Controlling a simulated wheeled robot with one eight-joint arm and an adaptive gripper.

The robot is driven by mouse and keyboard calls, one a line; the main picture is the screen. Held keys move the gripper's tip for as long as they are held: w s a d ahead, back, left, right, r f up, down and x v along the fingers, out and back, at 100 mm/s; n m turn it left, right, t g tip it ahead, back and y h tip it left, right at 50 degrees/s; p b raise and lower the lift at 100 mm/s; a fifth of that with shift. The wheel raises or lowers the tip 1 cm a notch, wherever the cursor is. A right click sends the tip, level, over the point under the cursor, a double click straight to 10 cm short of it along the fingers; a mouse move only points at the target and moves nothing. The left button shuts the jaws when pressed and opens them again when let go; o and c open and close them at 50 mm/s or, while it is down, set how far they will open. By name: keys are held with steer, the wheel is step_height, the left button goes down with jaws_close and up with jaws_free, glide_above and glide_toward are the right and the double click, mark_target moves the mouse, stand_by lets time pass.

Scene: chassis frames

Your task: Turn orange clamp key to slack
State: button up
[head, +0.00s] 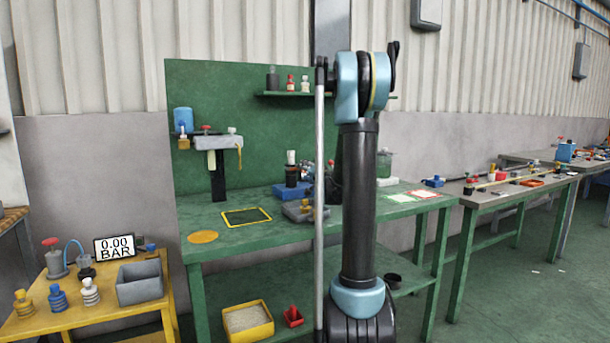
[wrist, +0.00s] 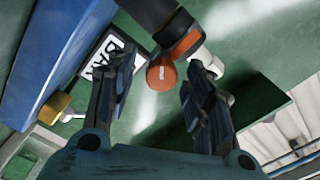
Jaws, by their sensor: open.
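An orange key (wrist: 182,48) shows in the wrist view as a short round piece with a white mark on its rounded end. It joins a dark cylinder above it, and a white piece stands at its right. My gripper (wrist: 160,78) is open, with one dark finger on each side of the key's lower end. I see a gap on both sides; whether the key lies at fingertip depth I cannot tell. In the head view my gripper is hidden behind my arm, and I cannot pick out the orange key there.
In the wrist view a blue block (wrist: 55,50) is close on the left, with a brass piece (wrist: 53,107) below it. A display (wrist: 104,60) lies behind the left finger. The head view shows a green bench (head: 290,235) and a yellow side table (head: 110,308).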

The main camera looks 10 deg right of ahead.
steer(key=v, duration=1.1)
steer(key=shift+s, duration=0.25)
